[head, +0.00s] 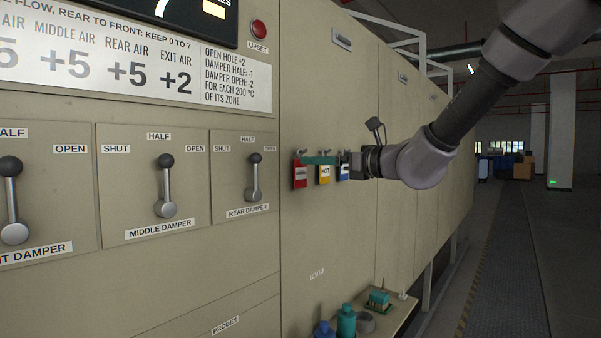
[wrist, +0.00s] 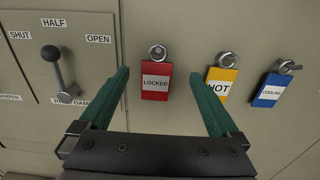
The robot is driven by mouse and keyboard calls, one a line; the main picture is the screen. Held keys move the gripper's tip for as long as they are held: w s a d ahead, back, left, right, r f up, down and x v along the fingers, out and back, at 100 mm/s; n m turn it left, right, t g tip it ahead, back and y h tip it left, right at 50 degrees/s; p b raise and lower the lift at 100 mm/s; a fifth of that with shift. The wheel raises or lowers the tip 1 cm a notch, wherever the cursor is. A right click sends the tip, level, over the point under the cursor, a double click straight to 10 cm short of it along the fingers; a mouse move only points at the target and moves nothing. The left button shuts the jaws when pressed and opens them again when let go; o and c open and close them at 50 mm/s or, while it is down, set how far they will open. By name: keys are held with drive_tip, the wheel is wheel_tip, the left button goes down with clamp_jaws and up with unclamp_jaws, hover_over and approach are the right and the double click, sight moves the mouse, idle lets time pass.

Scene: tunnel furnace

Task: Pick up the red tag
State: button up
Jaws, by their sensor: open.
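The red tag (head: 299,175) hangs from a hook on the beige furnace panel, leftmost of three tags. In the wrist view the red tag (wrist: 156,82) carries a white label reading LOCKED. My gripper (wrist: 163,75) is open, with green fingers. In the wrist view the red tag shows between the two fingertips, nearer the left one; I cannot tell how far the fingers are from the panel. In the head view my gripper (head: 319,160) reaches in from the right, in front of the tags and partly covering the blue one.
A yellow HOT tag (wrist: 221,86) and a blue COOLING tag (wrist: 271,91) hang to the right. The rear damper lever (head: 254,178) is to the left. A low shelf (head: 395,315) with bottles stands below. The aisle (head: 505,270) at right is clear.

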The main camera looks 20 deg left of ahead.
sight(294, 156)
drive_tip(key=x, duration=0.5)
drive_tip(key=shift+s+a+r, duration=0.1)
drive_tip(key=shift+s+a, duration=0.05)
drive_tip(key=shift+c, duration=0.3)
drive_tip(key=c, duration=1.4)
drive_tip(key=shift+r, duration=0.3)
